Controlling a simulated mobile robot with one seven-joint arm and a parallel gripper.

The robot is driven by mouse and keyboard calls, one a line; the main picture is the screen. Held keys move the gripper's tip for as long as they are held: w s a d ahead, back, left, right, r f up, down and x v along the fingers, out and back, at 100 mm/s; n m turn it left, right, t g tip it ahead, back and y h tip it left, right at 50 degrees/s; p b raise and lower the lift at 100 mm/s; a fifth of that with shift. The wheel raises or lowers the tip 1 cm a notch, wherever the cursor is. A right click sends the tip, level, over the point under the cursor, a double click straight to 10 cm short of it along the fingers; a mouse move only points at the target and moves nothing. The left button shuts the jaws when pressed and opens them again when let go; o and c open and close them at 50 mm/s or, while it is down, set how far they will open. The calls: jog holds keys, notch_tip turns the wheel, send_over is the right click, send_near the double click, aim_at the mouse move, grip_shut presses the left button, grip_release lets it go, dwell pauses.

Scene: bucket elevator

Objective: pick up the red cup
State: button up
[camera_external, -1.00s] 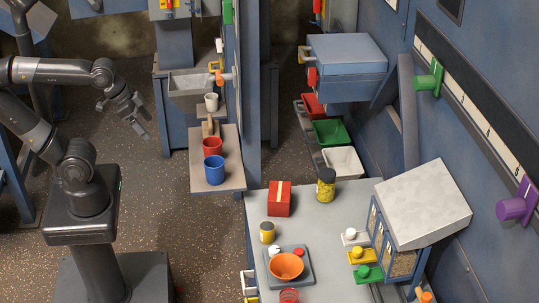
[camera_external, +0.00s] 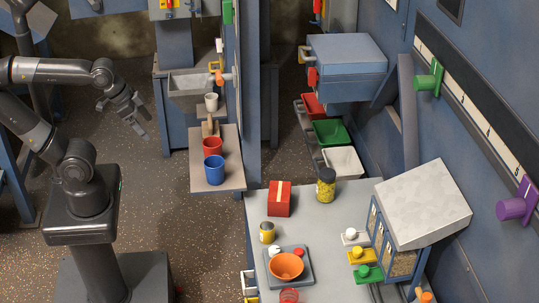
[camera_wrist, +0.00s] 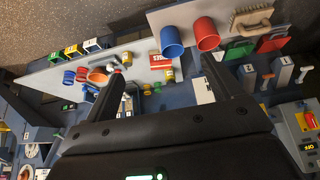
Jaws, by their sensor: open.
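The red cup (camera_external: 212,146) stands upright on a small shelf, directly behind the blue cup (camera_external: 214,172). In the wrist view the red cup (camera_wrist: 207,36) is near the top, just right of the blue cup (camera_wrist: 171,42). My gripper (camera_external: 143,120) hangs in the air to the left of the shelf, clear of both cups. In the wrist view my gripper (camera_wrist: 162,68) has its two fingers wide apart with nothing between them. The red cup is beyond the right fingertip.
A blue post (camera_external: 252,90) rises to the right. The worktable (camera_external: 335,215) holds an orange bowl (camera_external: 286,266) and red box (camera_external: 279,199). Floor left of the shelf is clear.

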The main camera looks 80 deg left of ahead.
jog(key=g, duration=0.2)
send_near(213, 151)
jog(key=shift+w+a+f, duration=0.5)
jog(key=shift+w+f, duration=0.1)
jog(key=shift+f, duration=1.1)
jog(key=shift+w+a+f, duration=0.55)
jog(key=shift+w+f, duration=0.1)
jog(key=shift+f, duration=1.05)
jog(key=shift+w+a+f, duration=0.5)
jog(key=shift+w+f, duration=0.1)
jog(key=shift+f, duration=1.1)
jog(key=shift+c, duration=0.2)
jog(key=c, duration=1)
